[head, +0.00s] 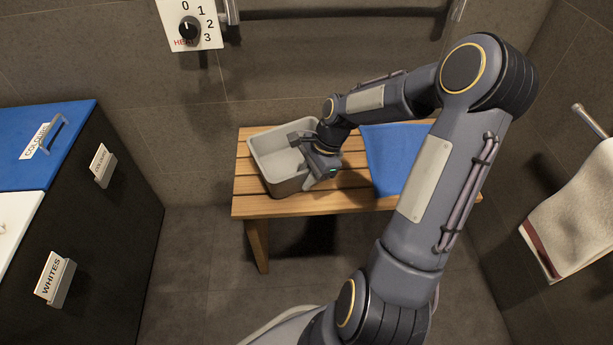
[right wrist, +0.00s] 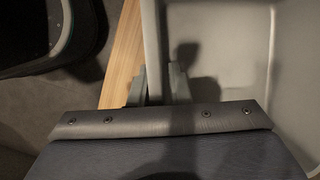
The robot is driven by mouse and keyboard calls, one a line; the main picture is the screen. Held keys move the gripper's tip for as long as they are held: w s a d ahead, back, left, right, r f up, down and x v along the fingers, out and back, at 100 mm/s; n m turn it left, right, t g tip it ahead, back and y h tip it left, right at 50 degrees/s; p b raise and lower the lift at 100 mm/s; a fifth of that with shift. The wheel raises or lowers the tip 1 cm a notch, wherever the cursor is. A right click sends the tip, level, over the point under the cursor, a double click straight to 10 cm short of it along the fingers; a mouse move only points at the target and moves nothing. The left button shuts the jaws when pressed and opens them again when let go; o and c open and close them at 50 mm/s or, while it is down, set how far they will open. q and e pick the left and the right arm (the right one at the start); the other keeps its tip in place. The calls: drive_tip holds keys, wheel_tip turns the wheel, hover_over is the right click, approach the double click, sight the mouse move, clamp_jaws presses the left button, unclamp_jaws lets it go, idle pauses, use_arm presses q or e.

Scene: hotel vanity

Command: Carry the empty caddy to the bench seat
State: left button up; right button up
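The empty grey caddy (head: 270,165) is at the left part of the wooden bench seat (head: 345,200), upright, and appears to rest on the slats. My right gripper (head: 308,163) is at the caddy's right wall. In the right wrist view, its two fingers (right wrist: 160,86) straddle the caddy's wall (right wrist: 153,45), one inside and one outside, close against it. The caddy's pale inside (right wrist: 225,60) shows nothing in it. A strip of bench slat (right wrist: 123,55) shows beside the wall. My left gripper is not in view.
A blue towel (head: 390,150) lies on the bench to the right of the caddy. A heat dial panel (head: 190,25) and a rail are on the wall behind. A laundry unit (head: 95,200) stands at left; a white towel (head: 575,215) hangs at right.

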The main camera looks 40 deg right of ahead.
drive_tip(key=shift+o, duration=0.8)
drive_tip(key=shift+r, duration=0.25)
drive_tip(key=p+v, duration=0.6)
drive_tip(key=v, duration=0.6)
drive_tip(key=s+a+r+n+t+h, duration=0.1)
drive_tip(key=s+a+r+n+t, duration=0.1)
drive_tip(key=s+a+r+n, duration=0.65)
drive_tip(key=s+a+n+t, duration=0.2)
drive_tip(key=s+a+n, duration=0.5)
drive_tip(key=n, duration=0.2)
drive_tip(key=shift+s, duration=0.4)
drive_tip(key=shift+a+r+n, duration=0.1)
drive_tip(key=shift+a+n, duration=0.05)
drive_tip(key=shift+n, duration=0.1)
